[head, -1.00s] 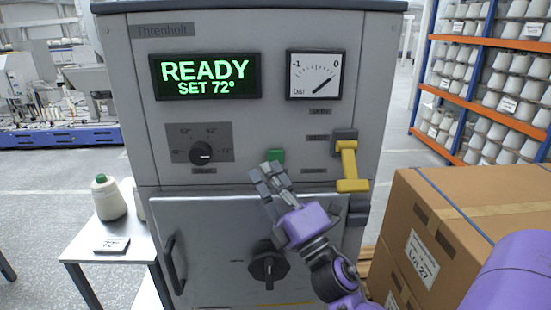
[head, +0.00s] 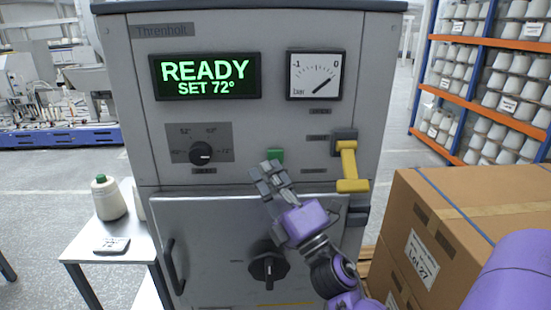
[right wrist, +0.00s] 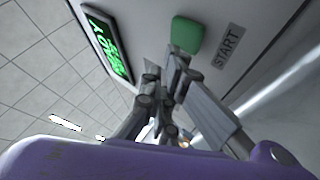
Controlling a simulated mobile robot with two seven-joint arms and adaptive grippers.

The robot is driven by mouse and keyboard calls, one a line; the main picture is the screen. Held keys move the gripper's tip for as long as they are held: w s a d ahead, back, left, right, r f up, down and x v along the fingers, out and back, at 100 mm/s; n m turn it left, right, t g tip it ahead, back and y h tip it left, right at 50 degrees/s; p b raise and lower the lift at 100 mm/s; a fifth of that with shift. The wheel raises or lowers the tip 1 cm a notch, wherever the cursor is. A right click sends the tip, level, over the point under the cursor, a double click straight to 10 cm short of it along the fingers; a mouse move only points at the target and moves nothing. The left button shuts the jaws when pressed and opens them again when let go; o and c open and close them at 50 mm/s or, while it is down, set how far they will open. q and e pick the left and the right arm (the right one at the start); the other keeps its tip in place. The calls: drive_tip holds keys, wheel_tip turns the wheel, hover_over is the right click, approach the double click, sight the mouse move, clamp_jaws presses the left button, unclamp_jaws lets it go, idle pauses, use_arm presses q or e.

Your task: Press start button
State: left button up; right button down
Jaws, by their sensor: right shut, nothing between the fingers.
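The green start button (head: 276,155) sits on the grey machine's front panel (head: 240,130), just above the door. In the right wrist view the green button (right wrist: 187,34) shows beside a label reading START (right wrist: 229,46). My right gripper (head: 266,172) is shut and empty, its fingertips just below and left of the button in the head view. In the right wrist view my right gripper's fingertips (right wrist: 172,62) are close below the button; I cannot tell whether they touch it. The display (head: 205,77) reads READY, SET 72°. My left gripper is not in view.
A dial (head: 200,152), a gauge (head: 316,76) and a yellow lever (head: 349,165) share the panel. A door handle knob (head: 268,267) is below. Cardboard boxes (head: 470,200) stand at right. A small table (head: 85,252) with a thread cone (head: 108,198) stands at left.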

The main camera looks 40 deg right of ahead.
drive_tip(key=shift+w+d, duration=0.1)
drive_tip(key=shift+w, duration=0.05)
idle(0.5)
drive_tip(key=shift+w+d, duration=0.15)
drive_tip(key=shift+w, duration=0.05)
drive_tip(key=shift+w+d, duration=0.25)
drive_tip(key=shift+w, duration=0.15)
idle(0.8)
drive_tip(key=shift+s+a, duration=0.1)
drive_tip(key=shift+s, duration=0.05)
drive_tip(key=shift+s+a, duration=0.4)
drive_tip(key=shift+s, duration=0.25)
drive_tip(key=shift+s+a, duration=0.45)
drive_tip(key=shift+s, duration=0.25)
drive_tip(key=shift+s+a, duration=0.4)
drive_tip(key=shift+s, duration=0.3)
drive_tip(key=shift+s+a, duration=0.45)
drive_tip(key=shift+s, duration=0.25)
